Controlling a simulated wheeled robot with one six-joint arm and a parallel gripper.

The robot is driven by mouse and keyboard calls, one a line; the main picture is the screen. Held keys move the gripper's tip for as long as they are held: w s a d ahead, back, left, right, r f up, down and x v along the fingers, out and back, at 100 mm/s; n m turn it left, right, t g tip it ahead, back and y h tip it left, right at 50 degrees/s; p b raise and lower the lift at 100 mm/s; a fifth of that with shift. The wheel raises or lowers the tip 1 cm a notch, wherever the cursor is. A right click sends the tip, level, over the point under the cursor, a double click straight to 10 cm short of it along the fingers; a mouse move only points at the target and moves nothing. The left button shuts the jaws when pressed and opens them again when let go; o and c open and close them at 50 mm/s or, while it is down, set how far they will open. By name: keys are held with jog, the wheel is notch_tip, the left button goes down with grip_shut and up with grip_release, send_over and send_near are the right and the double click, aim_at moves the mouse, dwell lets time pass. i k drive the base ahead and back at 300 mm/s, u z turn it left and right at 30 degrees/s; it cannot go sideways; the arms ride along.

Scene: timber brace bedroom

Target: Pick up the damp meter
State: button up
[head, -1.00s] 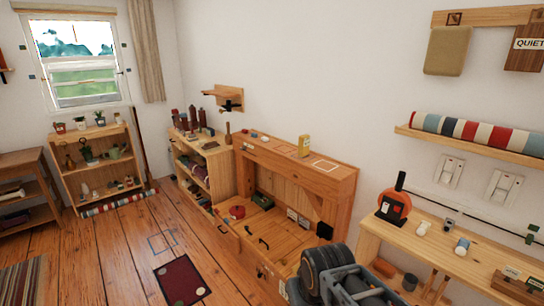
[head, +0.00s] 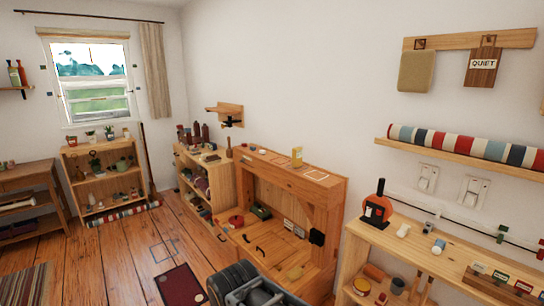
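A small upright yellow object (head: 297,156) stands on top of the wooden bureau (head: 335,186) against the wall. It may be the damp meter, but it is too small to be sure. Nothing is touching it. Another small yellowish item (head: 295,272) lies on the bureau's lower surface, partly near my arm. My arm's dark links show at the bottom centre, in front of the bureau. My gripper's fingers are not visible.
A shelf bench (head: 440,262) with an orange-and-black bottle-shaped item (head: 377,207) stands at right. A low bookcase (head: 190,160) adjoins the bureau on its left. A dark red mat (head: 180,286) lies on the floor. Floor at left is mostly clear.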

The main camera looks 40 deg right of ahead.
aim_at(297, 162)
jog(key=u, duration=0.1)
jog(key=i, duration=1.7)
jog(key=z, duration=0.85)
jog(key=i, duration=0.9)
jog(key=z, duration=0.95)
